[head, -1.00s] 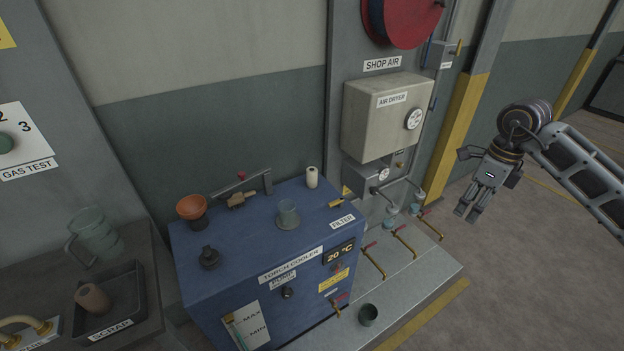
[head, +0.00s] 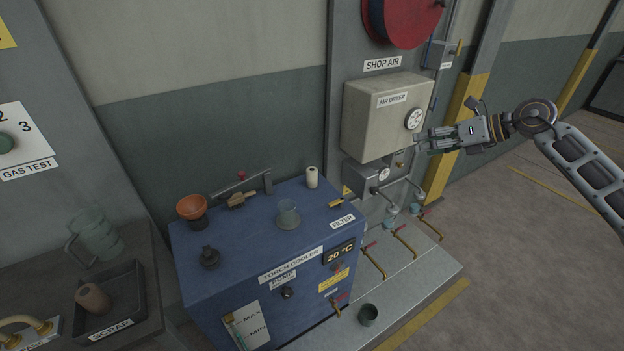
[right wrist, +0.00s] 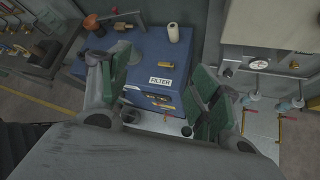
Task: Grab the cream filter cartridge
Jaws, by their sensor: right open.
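The cream filter cartridge (head: 312,177) stands upright at the back right of the blue torch cooler's top (head: 250,233), behind the FILTER label. It also shows in the right wrist view (right wrist: 173,32), beyond my fingers and apart from them. My right gripper (head: 418,142) is open and empty in front of the air dryer, to the right of the cartridge and above it. Its two green-padded fingers (right wrist: 160,95) are spread apart in the right wrist view. My left gripper is in no frame.
On the cooler stand a clear cup (head: 288,212), an orange funnel (head: 192,207), a black fitting (head: 209,257) and a brass fitting (head: 241,199). The air dryer (head: 372,120) and its pipes are right of the cooler. A scrap tray (head: 122,306) is at the left.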

